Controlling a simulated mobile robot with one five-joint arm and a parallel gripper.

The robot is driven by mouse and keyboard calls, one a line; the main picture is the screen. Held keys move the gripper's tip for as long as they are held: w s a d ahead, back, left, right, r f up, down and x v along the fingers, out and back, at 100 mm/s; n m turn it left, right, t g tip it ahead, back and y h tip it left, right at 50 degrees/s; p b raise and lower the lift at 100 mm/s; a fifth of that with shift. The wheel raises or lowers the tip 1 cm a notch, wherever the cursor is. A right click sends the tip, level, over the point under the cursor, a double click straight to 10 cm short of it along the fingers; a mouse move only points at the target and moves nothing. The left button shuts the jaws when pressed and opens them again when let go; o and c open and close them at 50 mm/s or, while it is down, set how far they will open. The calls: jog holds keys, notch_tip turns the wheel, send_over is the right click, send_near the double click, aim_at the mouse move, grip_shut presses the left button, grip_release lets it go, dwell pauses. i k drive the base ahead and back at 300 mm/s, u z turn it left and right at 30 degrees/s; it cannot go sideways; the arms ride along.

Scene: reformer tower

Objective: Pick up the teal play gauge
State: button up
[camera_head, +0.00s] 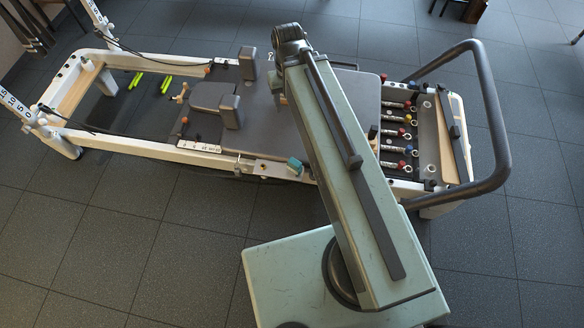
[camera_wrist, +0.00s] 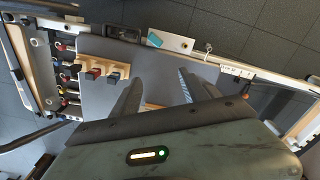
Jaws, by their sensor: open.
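The teal play gauge (camera_head: 294,165) is a small teal piece on the white side rail of the reformer, just left of my arm in the head view. In the wrist view the teal play gauge (camera_wrist: 154,40) lies on a white plate on the rail, near the top middle. My gripper (camera_wrist: 158,84) shows two dark fingers spread apart with nothing between them. The gauge is beyond the fingertips and apart from them. In the head view my arm reaches over the reformer and hides the fingers.
The reformer's grey carriage (camera_head: 255,115) with raised shoulder blocks fills the middle. Coloured spring ends (camera_head: 398,132) sit at the right, beside a dark curved foot bar (camera_head: 492,110). Dark tiled floor (camera_head: 130,245) is free in front of the rail.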

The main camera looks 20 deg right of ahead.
aim_at(294, 167)
jog(key=z, duration=0.65)
jog(key=k, duration=1.55)
jog(key=u, duration=2.1)
jog(key=i, duration=1.05)
